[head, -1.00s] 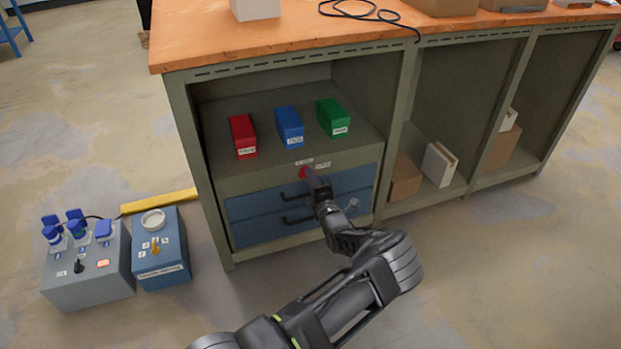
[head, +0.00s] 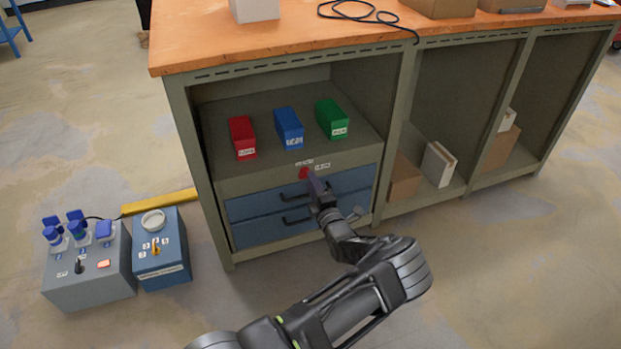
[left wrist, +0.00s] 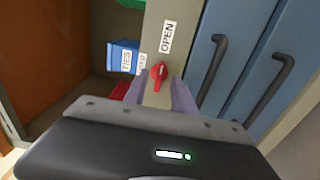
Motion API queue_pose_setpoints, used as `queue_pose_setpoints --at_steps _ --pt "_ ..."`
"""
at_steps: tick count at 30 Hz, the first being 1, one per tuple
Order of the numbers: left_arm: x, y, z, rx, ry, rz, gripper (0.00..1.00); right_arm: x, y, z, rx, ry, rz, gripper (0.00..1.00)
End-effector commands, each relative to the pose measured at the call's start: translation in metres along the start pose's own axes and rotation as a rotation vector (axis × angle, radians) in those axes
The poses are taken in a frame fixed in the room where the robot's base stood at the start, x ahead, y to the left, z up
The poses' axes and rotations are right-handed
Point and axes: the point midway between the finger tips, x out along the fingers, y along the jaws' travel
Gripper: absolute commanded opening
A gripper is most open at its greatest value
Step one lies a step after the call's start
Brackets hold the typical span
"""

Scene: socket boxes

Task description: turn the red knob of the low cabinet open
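The red knob (head: 304,173) sits on the strip above the low cabinet's (head: 235,185) blue drawers. In the left wrist view the knob (left wrist: 158,76) is an elongated grip with a small white mark, between an "OPEN" label (left wrist: 167,37) and a partly hidden second label (left wrist: 141,63). My left gripper (head: 314,181) is at the knob. Its fingers (left wrist: 163,92) lie either side of the knob, with a visible gap, so it looks open. Contact with the knob cannot be made out. My right gripper is in neither view.
Red (head: 242,138), blue (head: 289,128) and green (head: 332,119) boxes stand on the shelf above. Two dark drawer handles (head: 295,197) lie close below the knob. A grey switch box (head: 90,280) and a blue box (head: 163,262) stand on the floor at left.

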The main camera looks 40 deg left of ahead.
Motion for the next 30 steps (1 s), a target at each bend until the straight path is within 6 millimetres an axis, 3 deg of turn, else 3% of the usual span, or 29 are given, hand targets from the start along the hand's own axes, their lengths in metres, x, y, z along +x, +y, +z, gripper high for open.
queue_pose_setpoints --at_steps 6,10,30 --pt "-0.037 0.002 0.001 0.001 -0.002 0.000 0.32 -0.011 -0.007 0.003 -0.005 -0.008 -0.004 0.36" --pt "-0.048 0.001 0.001 0.001 -0.002 -0.001 0.32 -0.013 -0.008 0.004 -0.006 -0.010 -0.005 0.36" --pt "-0.050 0.006 0.000 -0.001 -0.001 0.000 0.32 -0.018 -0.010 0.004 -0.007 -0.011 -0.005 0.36"
